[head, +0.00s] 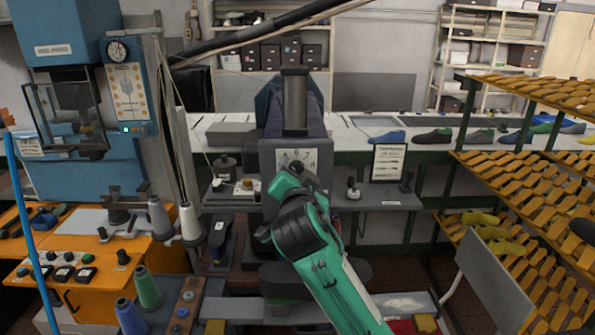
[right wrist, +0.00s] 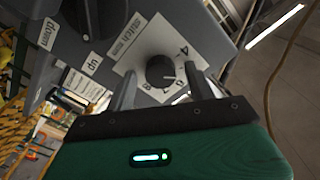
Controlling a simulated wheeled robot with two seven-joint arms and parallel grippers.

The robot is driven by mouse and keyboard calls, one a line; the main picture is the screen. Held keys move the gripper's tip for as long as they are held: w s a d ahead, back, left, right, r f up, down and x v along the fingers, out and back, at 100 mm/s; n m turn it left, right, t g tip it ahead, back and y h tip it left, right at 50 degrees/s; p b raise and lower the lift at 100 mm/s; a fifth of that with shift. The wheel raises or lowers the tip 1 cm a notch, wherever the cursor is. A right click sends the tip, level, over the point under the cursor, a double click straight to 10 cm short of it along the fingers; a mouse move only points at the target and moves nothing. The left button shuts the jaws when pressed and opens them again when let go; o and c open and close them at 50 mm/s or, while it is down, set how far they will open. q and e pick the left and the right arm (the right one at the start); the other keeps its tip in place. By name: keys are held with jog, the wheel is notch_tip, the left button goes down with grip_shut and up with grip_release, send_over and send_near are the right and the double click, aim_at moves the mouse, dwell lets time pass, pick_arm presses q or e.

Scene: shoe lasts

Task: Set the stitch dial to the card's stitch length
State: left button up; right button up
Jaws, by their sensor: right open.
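The stitch dial is a dark round knob (right wrist: 160,68) on a white number plate (right wrist: 143,62) marked "stitch", in the right wrist view. A small pale mark on the knob points right, towards the lower numbers; the exact reading is too small to tell. The plate (head: 298,158) faces me on the grey machine (head: 292,110) in the head view, its lower part hidden by my arm. My right gripper (right wrist: 160,74) is open, its fingertips on either side of the knob with gaps visible. A framed card (head: 388,162) stands right of the machine, its text unreadable. My left gripper is out of view.
Labels "up" (right wrist: 93,64) and "down" (right wrist: 47,34) sit beside the plate. A grey shelf (head: 400,201) holds the card and small dark parts. Thread cones (head: 147,288) stand at left, and a rack of orange lasts (head: 530,190) is at right.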

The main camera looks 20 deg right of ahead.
jog(key=c, duration=1)
jog(key=shift+n, duration=0.3)
jog(key=n+p, duration=0.1)
jog(key=n, duration=0.2)
jog(key=shift+a, duration=0.1)
jog(key=shift+n+p, duration=0.8)
jog(key=shift+n, duration=1.3)
